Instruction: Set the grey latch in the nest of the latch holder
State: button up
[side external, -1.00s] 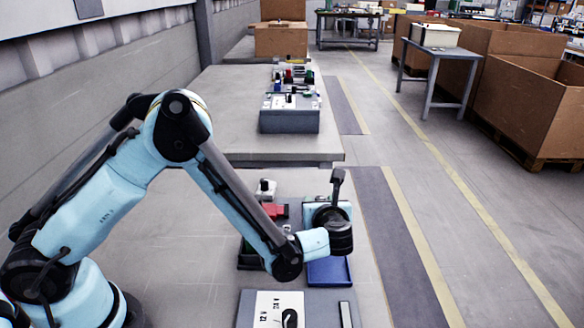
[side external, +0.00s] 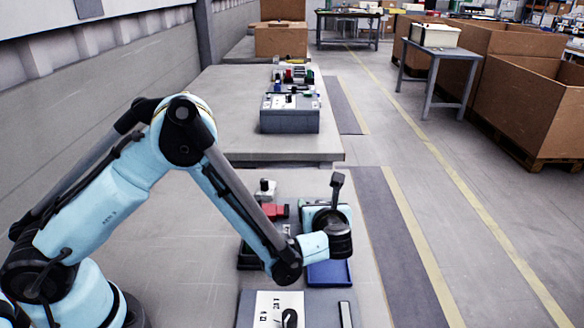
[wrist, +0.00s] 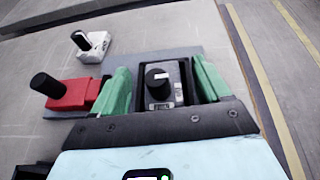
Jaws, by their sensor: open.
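In the wrist view my gripper (wrist: 161,67) points down with its two green fingers spread apart. Between them is a grey block with an upright black knob, which looks like the grey latch (wrist: 161,98). A finger stands on each side of it, and I see no clear grip on it. Dark gaps show beside the block; I cannot tell whether they belong to the latch holder or its nest. In the side view my wrist hides the block and most of the gripper.
A red block with a black knob (wrist: 68,94) and a white one (wrist: 92,46) stand left of my gripper. In the side view a blue tray (side external: 328,273) lies below my wrist, and a grey panel (side external: 280,310) is at the front.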

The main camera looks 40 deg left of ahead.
jog(key=v, duration=1.2)
jog(key=shift+w+r, duration=0.1)
jog(key=shift+r, duration=0.05)
jog(key=shift+r, duration=2.4)
jog(key=s+a+r+n+g+h, duration=0.1)
jog(key=s+a+n+h, duration=0.4)
jog(key=n, duration=0.8)
jog(key=s+a+r+n+h, duration=0.1)
jog(key=s+a+n+h, duration=0.4)
jog(key=n, duration=0.8)
jog(key=s+a, duration=0.1)
jog(key=a, duration=0.1)
jog(key=shift+s+a+g, duration=0.35)
jog(key=shift+s+g, duration=0.05)
